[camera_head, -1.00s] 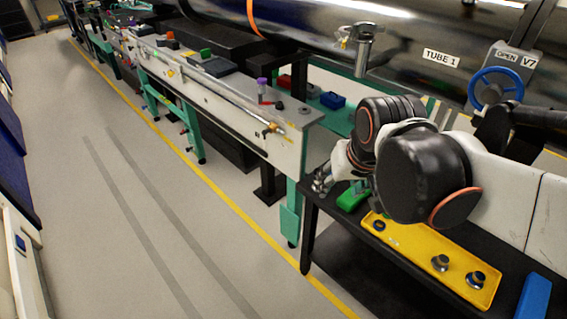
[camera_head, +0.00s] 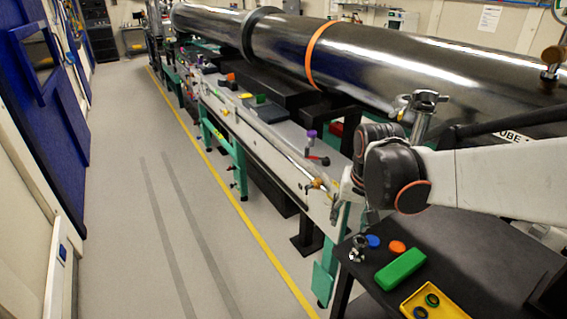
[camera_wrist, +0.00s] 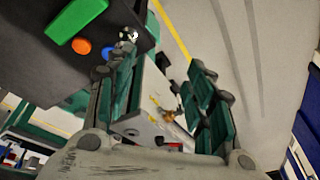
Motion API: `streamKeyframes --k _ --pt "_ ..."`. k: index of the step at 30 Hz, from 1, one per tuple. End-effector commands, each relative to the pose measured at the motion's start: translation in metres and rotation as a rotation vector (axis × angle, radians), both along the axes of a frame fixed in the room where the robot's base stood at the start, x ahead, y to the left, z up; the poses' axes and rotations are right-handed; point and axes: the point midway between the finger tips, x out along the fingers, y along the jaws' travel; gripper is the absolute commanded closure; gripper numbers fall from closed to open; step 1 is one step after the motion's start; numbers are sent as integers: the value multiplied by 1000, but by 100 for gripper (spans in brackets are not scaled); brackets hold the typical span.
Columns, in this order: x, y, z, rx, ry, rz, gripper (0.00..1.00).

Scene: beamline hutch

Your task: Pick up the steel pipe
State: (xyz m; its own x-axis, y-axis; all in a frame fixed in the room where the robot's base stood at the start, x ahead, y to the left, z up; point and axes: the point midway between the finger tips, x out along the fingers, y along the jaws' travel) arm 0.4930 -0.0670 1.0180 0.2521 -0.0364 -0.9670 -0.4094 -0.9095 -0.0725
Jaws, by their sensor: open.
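The steel pipe (camera_head: 272,137) is a long, thin, silvery rod lying lengthwise along the top of the white bench, near its aisle side. A brass-coloured fitting (camera_head: 317,184) sits at its near end. My gripper (camera_head: 347,200) is at the near end of the bench, close to that fitting and partly hidden by my arm. In the wrist view my gripper (camera_wrist: 165,72) is open and empty, its two dark green padded fingers spread apart. A brass-coloured fitting (camera_wrist: 170,115) shows between and beyond them; I cannot make out the pipe's length there.
A black table (camera_head: 455,255) at the near right holds a green block (camera_head: 401,269), orange and blue discs and a yellow tray (camera_head: 453,306). A large steel tube (camera_head: 390,65) runs behind the bench. A red-and-purple item (camera_head: 314,146) stands beside the pipe. The left aisle is clear.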

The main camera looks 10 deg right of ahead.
Motion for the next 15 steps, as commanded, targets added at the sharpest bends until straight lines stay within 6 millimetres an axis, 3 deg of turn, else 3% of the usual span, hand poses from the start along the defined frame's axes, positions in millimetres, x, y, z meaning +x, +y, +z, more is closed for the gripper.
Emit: streamKeyframes --k 8,15 --pt "36 -32 -23 34 79 -143 51" --pt "65 -66 -62 67 163 -298 51"
